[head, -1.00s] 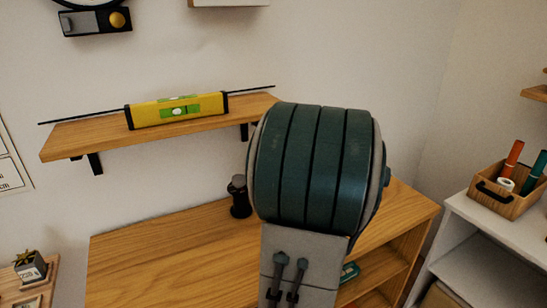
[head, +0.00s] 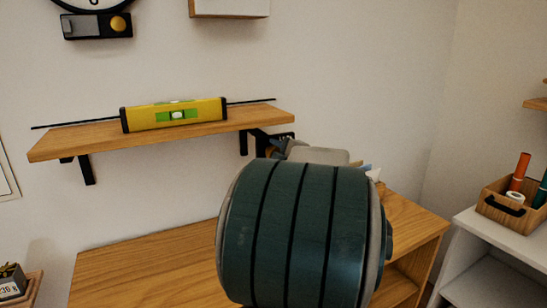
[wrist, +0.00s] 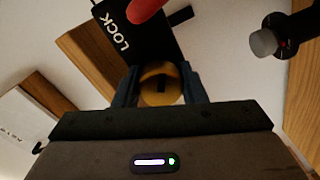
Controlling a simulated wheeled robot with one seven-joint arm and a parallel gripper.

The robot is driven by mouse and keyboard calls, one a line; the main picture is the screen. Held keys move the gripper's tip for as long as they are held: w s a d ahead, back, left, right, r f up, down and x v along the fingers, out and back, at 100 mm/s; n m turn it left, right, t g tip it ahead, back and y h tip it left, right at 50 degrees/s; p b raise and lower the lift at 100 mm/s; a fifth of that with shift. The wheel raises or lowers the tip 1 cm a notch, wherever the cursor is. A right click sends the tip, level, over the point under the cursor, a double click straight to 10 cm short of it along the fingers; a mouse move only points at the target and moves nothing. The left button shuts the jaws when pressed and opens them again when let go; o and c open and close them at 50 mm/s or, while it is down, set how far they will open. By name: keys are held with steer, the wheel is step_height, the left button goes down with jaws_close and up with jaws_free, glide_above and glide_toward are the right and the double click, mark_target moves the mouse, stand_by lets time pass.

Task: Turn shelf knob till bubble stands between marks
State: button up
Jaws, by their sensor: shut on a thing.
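The yellow spirit level (head: 145,118) lies along the wooden shelf (head: 85,141) in the head view. Its green vial (head: 190,115) shows a pale bubble (head: 177,115) near the middle, seemingly between dark marks; its exact place is too small to be sure of. In the wrist view the round yellow knob (wrist: 160,86), with a dark slot, sits between my gripper's fingers (wrist: 160,88), which are shut on it. In the head view my arm hides most of my gripper, which is by the shelf's right bracket (head: 244,143).
A black plate marked LOCK (wrist: 125,35) with a red part (wrist: 145,10) is close beyond the knob in the wrist view. A wooden cabinet (head: 130,265) stands below the shelf. A white unit with a wooden caddy (head: 497,208) stands at the right.

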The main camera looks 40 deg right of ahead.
stand_by(0.3)
steer(key=o, duration=1)
steer(key=shift+s, duration=0.1)
steer(key=v, duration=1.3)
steer(key=shift+s+a+p, duration=0.1)
steer(key=shift+s+p, duration=0.2)
steer(key=shift+w, duration=0.1)
